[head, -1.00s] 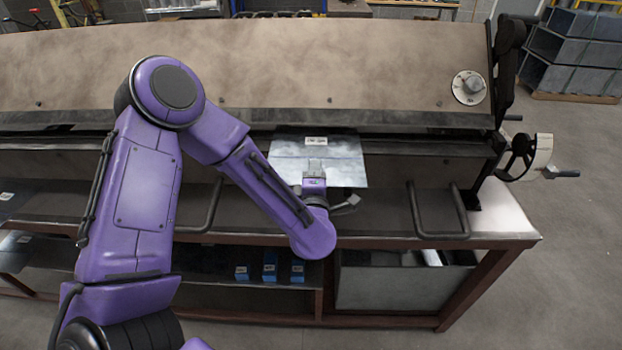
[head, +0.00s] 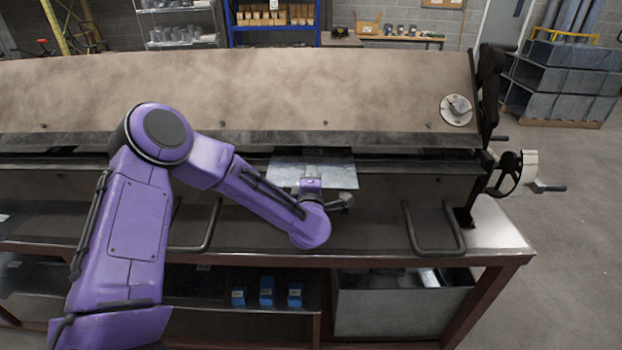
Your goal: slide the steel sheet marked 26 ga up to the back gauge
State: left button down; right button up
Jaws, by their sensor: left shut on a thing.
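The steel sheet (head: 338,174) is a bright, flat plate at the middle of the brake's front. Its far part passes into the dark slot under the long brown clamping leaf (head: 270,92), so its far edge is hidden. No label is readable on the part that shows. My left gripper (head: 312,178) is shut on the sheet's near edge, with the purple wrist just in front of it. The back gauge cannot be seen behind the leaf. My right gripper is not in view.
A handwheel (head: 515,172) and dark end frame stand at the brake's right end. Bar handles (head: 434,228) stick out along the front. Small blue boxes (head: 266,291) and a grey bin (head: 400,305) sit on the shelf below. The bench's right end is clear.

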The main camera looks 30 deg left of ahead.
pick_arm(q)
jog(key=shift+w+a+r+y, duration=0.3)
jog(key=shift+a+r, duration=0.1)
jog(key=shift+r, duration=0.35)
jog(key=c, duration=1.5)
grip_release()
jog(key=o, duration=0.3)
jog(key=shift+s+r, duration=0.15)
jog(key=shift+s, duration=0.05)
jog(key=shift+o, duration=0.2)
jog(key=shift+f, duration=0.25)
